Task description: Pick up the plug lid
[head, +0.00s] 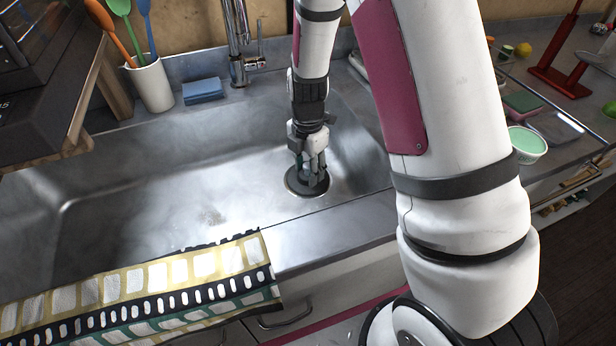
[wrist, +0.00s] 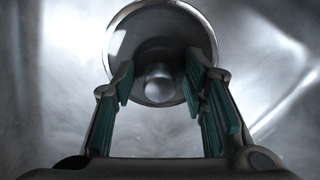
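The plug lid (head: 293,184) is a dark round disc with a bright rim, at the right end of the sink floor. In the wrist view it shows as a shiny round rim (wrist: 127,22) with a darker middle and a pale knob-like spot (wrist: 159,82) at its centre. My gripper (head: 312,180) points down right over it in the head view and hides part of it. In the wrist view my gripper (wrist: 160,80) has its two green-padded fingers apart, one on each side of the central spot, with gaps visible. Whether the fingertips touch the lid I cannot tell.
The steel sink (head: 140,195) is otherwise empty, with free floor to the left. The faucet (head: 238,50) stands behind. A striped towel (head: 150,290) hangs over the front edge. A blue sponge (head: 203,90) and a utensil cup (head: 152,86) are at the back left.

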